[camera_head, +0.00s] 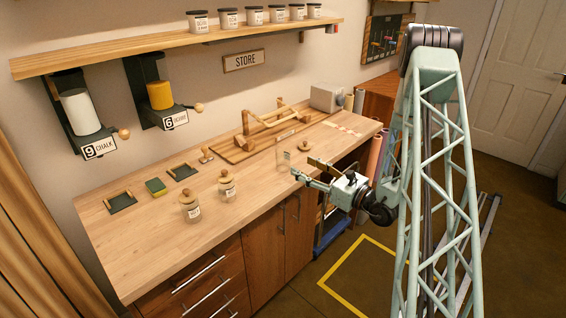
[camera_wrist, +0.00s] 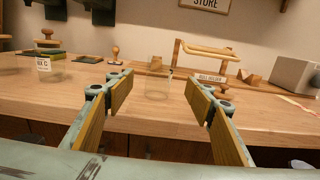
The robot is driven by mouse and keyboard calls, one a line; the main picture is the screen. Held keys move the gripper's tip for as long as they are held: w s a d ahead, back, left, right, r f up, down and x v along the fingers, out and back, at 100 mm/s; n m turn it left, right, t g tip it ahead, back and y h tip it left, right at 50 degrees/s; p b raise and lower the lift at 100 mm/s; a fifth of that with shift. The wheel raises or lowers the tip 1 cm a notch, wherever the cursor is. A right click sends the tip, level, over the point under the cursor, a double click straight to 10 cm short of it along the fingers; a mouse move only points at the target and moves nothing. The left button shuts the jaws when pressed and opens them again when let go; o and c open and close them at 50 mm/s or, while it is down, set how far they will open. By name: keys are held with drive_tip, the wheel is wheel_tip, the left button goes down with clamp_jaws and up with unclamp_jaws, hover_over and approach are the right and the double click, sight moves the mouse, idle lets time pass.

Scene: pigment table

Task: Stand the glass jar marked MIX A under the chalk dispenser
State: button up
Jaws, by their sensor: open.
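The chalk dispenser (camera_head: 80,112), with a white cylinder and a sign reading 9 CHALK, hangs on the wall at the far left. My gripper (camera_head: 306,170) is open and empty over the right part of the worktop. A clear glass jar (camera_head: 284,161) stands just beyond its fingertips. In the wrist view this jar (camera_wrist: 158,85) is seen between the open fingers (camera_wrist: 158,92), apart from both; I cannot read a marking on it. Two jars with wooden lids, a left one (camera_head: 190,208) and a right one (camera_head: 227,188), stand further left; their labels are too small to read.
The ochre dispenser (camera_head: 160,97) hangs right of the chalk one. A wooden frame (camera_head: 270,122) on a board lies behind the glass jar. Dark trays (camera_head: 120,201), a green sponge (camera_head: 156,187) and a stamp (camera_head: 206,154) sit along the back. The worktop's front left (camera_head: 130,250) is clear.

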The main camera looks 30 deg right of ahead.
sight(288, 157)
drive_tip(key=x, duration=0.6)
drive_tip(key=shift+w, duration=0.25)
drive_tip(key=shift+w+a, duration=0.1)
drive_tip(key=shift+r+b+x, duration=0.15)
drive_tip(key=shift+b+x, duration=0.15)
drive_tip(key=shift+x, duration=0.95)
drive_tip(key=shift+r+b+x, duration=0.1)
drive_tip(key=shift+b+x, duration=0.15)
drive_tip(key=shift+x, duration=1)
drive_tip(key=shift+c, duration=0.5)
drive_tip(key=c, duration=1)
drive_tip(key=shift+r, duration=0.1)
